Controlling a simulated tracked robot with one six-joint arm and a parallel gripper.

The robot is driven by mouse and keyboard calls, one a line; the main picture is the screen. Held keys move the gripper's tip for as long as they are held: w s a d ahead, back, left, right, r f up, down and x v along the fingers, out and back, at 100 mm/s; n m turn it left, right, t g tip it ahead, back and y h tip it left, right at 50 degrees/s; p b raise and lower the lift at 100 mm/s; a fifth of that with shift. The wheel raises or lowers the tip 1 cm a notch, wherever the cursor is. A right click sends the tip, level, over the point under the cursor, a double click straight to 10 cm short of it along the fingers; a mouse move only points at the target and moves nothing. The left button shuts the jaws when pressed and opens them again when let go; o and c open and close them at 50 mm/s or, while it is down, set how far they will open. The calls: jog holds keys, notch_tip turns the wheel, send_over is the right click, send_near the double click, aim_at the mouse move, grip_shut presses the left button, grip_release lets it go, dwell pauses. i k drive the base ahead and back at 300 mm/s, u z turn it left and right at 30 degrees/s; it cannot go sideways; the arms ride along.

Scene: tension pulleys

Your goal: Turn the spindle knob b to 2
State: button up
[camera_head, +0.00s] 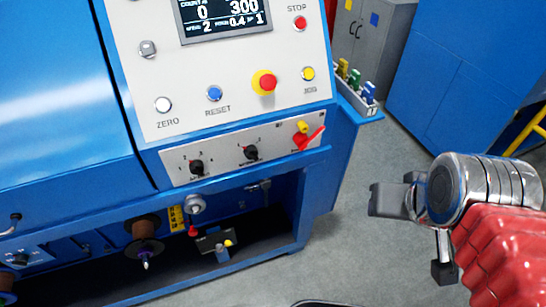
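Two black rotary knobs sit on the light lower strip of the blue machine. The left knob (196,167) has small position marks around it, and the right knob (251,153) has similar marks. The labels are too small to read, so I cannot tell which is the spindle knob b or its exact setting. My gripper (408,229) is at the right, well away from both knobs and touching nothing. Grey and dark end parts show, but I cannot tell its opening from this side.
A red switch handle (309,139) is right of the knobs. Above are an emergency button (264,83), blue reset button (214,93) and display (225,15). A small tray (358,95) juts from the machine's right side. Open grey floor (345,255) lies between machine and gripper.

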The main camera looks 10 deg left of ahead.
aim_at(251, 152)
jog(key=z, duration=1)
jog(key=k, duration=0.8)
jog(key=u, duration=2.5)
